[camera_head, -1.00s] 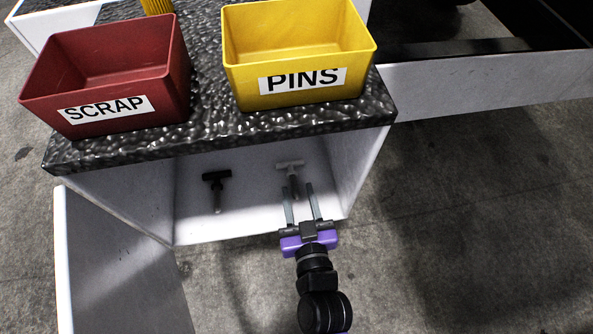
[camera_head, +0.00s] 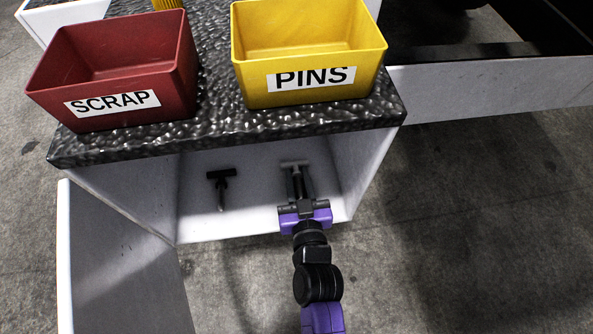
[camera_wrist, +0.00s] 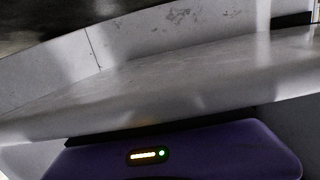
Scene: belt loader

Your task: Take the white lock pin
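The white lock pin (camera_head: 295,163) is in the open compartment under the dark counter, on the right. Its pale grey T-shaped head shows; its shaft is mostly hidden by my fingers. My gripper (camera_head: 298,180) reaches into the compartment with its fingers at the shaft, just below the head. The fingers look close together, but whether they press on the pin is unclear. A black lock pin (camera_head: 221,175) of the same shape is to the left, apart from my gripper. The wrist view shows pale surfaces and my purple gripper housing, with neither pin in sight.
The counter (camera_head: 130,148) overhangs the compartment and carries a red SCRAP bin (camera_head: 180,85) and a yellow PINS bin (camera_head: 310,92). The compartment's right wall (camera_head: 365,170) is close to my gripper. An open white door (camera_head: 115,265) is at left. The floor (camera_head: 470,230) at right is clear.

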